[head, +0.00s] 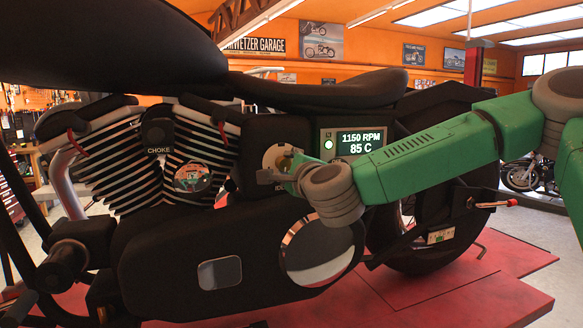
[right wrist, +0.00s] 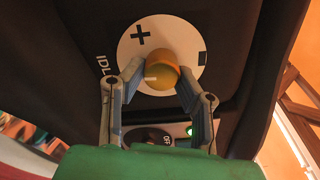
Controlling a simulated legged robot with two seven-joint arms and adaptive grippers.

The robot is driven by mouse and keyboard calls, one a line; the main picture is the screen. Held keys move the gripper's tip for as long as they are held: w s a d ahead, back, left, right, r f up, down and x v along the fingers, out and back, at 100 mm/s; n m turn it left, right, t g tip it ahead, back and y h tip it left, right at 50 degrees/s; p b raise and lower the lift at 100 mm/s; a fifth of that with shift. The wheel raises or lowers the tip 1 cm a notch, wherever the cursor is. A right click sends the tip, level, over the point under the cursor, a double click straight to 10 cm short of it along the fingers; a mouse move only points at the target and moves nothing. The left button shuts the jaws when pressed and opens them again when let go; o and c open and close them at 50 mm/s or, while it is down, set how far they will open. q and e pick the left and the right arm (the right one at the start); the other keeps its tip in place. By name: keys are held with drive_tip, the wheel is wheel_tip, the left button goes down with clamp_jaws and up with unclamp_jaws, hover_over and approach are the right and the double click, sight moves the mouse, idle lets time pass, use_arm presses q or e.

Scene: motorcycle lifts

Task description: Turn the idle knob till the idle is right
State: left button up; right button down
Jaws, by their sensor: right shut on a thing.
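The idle knob (right wrist: 163,71) is a yellow-orange knob on a pale round dial (right wrist: 187,38) marked plus and minus, with the label IDLE partly readable beside it. My right gripper (right wrist: 155,82) has its two fingers on either side of the knob, shut on it. In the head view my right gripper (head: 291,169) reaches the dial from the right and hides most of the knob. The display (head: 361,142) on the motorcycle reads 1150 RPM and 85 C, with a green light lit at its left. My left gripper is not in view.
The black motorcycle stands on a red lift (head: 480,275). A CHOKE knob (head: 158,131) sits left of the dial, between the finned cylinders. In the wrist view a dark round switch (right wrist: 151,138) lies below the knob.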

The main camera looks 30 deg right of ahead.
drive_tip(key=n, duration=0.3)
drive_tip(key=a+n+p, duration=0.1)
drive_tip(key=n, duration=0.2)
drive_tip(key=shift+s+n, duration=0.1)
drive_tip(key=shift+n, duration=0.3)
drive_tip(key=n+p, duration=0.1)
drive_tip(key=n, duration=0.2)
drive_tip(key=shift+f, duration=0.1)
drive_tip(key=shift+n, duration=0.5)
drive_tip(key=shift+d+f, duration=0.1)
drive_tip(key=shift+f, duration=0.05)
drive_tip(key=c, duration=1.3)
unclamp_jaws()
drive_tip(key=shift+o, duration=0.4)
drive_tip(key=shift+r, duration=0.2)
